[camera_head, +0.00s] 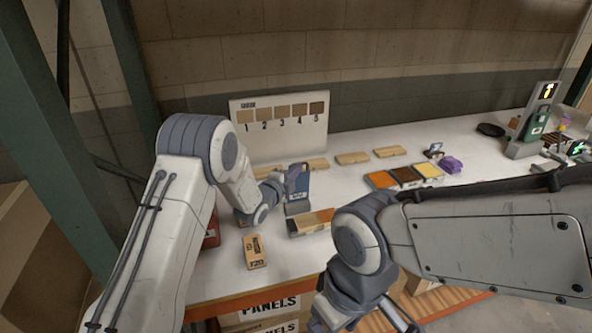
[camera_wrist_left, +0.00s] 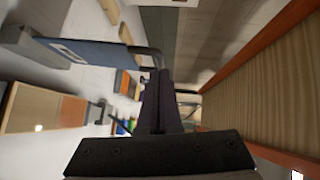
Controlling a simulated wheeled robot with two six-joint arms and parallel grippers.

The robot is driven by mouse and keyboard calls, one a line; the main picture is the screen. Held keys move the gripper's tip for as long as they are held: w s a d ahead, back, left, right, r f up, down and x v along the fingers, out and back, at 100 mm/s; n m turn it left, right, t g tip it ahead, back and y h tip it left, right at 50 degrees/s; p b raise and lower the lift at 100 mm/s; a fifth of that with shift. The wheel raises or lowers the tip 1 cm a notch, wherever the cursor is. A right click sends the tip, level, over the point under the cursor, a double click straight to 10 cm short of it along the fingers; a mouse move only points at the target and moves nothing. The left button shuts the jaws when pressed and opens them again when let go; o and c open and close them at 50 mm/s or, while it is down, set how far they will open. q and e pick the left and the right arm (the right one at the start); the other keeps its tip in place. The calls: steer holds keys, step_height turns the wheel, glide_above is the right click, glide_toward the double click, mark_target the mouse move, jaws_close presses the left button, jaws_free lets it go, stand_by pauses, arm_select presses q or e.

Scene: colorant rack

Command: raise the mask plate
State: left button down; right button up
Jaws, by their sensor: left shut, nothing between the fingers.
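The mask plate appears to be the blue panel (camera_head: 298,180), upright on a grey base on the table, just right of my left gripper. In the left wrist view the blue plate (camera_wrist_left: 90,53) has a dark handle (camera_wrist_left: 150,52) at its end. My left gripper (camera_head: 277,184) is shut and empty beside the plate; in the left wrist view its closed dark fingers (camera_wrist_left: 160,85) are close to the handle, and I cannot tell whether they touch it. My right gripper hangs at the bottom of the head view, partly cut off, its jaw state unclear.
A tray of wood-toned samples (camera_head: 310,222) stands just in front of the plate. A small labelled box (camera_head: 255,252) lies near the table's front edge. A numbered board (camera_head: 280,124) stands behind. Colour trays (camera_head: 405,176) and a purple cloth (camera_head: 451,164) lie to the right.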

arm_select(q)
steer(key=w, duration=0.1)
steer(key=w+g, duration=0.1)
steer(key=w+a+n, duration=0.1)
steer(key=shift+w+r+g, duration=0.2)
steer(key=shift+r+g, duration=0.1)
steer(key=shift+r, duration=0.05)
steer(key=shift+w+a+b, duration=0.2)
steer(key=shift+w+b, duration=0.2)
steer(key=shift+w, duration=0.1)
steer(key=shift+w+a+b, duration=0.2)
steer(key=shift+w+b, duration=0.2)
steer(key=shift+w, duration=0.1)
steer(key=shift+s, duration=0.1)
